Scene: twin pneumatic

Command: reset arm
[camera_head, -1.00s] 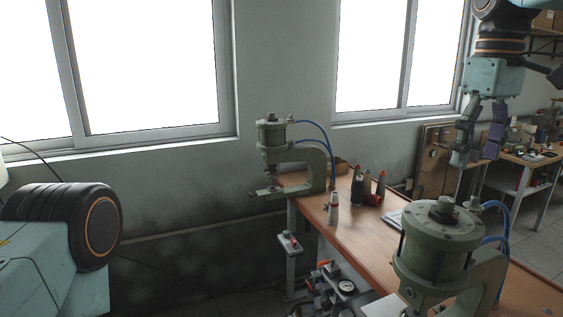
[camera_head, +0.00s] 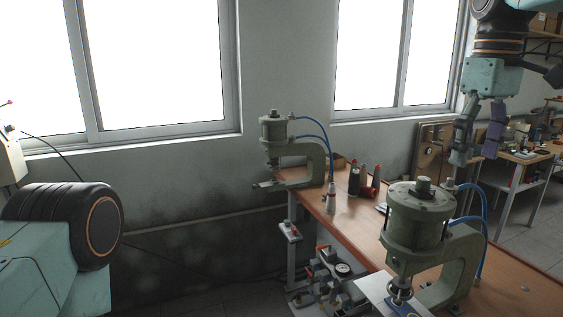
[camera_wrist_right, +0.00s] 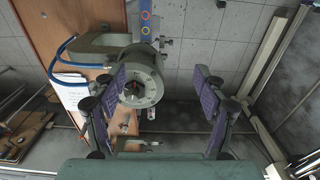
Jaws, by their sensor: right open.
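My right gripper (camera_head: 478,131) hangs at the upper right of the head view, fingers pointing down, above and behind the near press. It is open, with its purple-padded fingers apart and nothing between them. In the right wrist view the open right gripper (camera_wrist_right: 165,105) has a green press cylinder (camera_wrist_right: 143,84) showing beyond it, by the left finger; the gap to it cannot be judged. At the left edge of the head view only links of my left arm show; the left gripper is out of view.
Two green pneumatic presses stand on a wooden bench, one near (camera_head: 418,222) and one far (camera_head: 273,140). Bottles (camera_head: 354,179) stand between them. Blue hoses (camera_head: 484,215) loop beside the near press. A second table (camera_head: 520,156) stands at the right. Windows line the wall.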

